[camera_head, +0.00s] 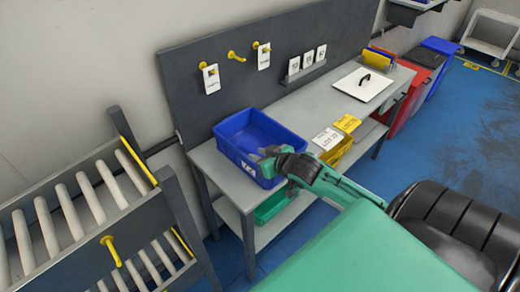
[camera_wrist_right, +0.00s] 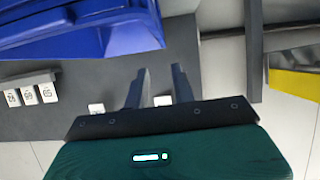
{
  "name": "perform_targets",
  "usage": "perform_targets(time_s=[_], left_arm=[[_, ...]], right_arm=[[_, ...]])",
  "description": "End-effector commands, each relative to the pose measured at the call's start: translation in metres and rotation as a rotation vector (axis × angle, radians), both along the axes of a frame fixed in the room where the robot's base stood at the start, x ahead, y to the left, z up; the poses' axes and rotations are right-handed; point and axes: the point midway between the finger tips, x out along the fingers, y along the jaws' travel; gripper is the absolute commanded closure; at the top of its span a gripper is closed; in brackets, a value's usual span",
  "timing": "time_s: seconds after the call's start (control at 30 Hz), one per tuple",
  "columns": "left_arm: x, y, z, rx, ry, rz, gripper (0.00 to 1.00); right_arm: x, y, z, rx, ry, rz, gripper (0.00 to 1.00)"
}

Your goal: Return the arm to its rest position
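My right arm comes in from the lower right in the head view. Its gripper (camera_head: 262,155) is at the front right edge of the blue bin (camera_head: 232,135), which stands on the grey workbench (camera_head: 315,98). In the right wrist view the two dark fingers of this gripper (camera_wrist_right: 161,70) stand apart with nothing held between them. The blue bin also shows there at the upper left (camera_wrist_right: 70,38), beyond the fingers. I cannot tell whether the gripper touches the bin. My left gripper is not in view.
A yellow bin (camera_head: 338,153) and labels stand right of the gripper. A green bin (camera_head: 272,207) sits on the lower shelf. A roller rack (camera_head: 95,215) is at the left. A pegboard (camera_head: 215,55) with yellow hooks rises behind. Blue floor at the right is open.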

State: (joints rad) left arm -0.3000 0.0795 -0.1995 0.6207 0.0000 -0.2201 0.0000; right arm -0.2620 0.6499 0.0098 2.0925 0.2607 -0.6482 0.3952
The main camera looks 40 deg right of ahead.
Motion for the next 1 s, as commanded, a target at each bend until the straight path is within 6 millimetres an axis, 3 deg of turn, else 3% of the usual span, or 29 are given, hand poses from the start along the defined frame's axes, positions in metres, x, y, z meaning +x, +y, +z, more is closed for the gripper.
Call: perform_targets(time_s=[0.57, 0.67, 0.8, 1.0], left_arm=[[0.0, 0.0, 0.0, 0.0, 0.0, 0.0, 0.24], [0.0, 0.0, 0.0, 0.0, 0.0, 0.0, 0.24], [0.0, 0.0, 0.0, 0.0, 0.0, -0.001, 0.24], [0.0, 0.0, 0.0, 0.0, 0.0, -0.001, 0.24]], right_arm=[[-0.004, 0.004, -0.005, -0.001, 0.017, -0.001, 0.75], [-0.023, 0.021, -0.022, -0.013, 0.083, -0.001, 0.75], [-0.078, 0.062, -0.057, -0.048, 0.268, 0.004, 0.75], [-0.156, 0.109, -0.081, -0.091, 0.512, 0.026, 0.75]])
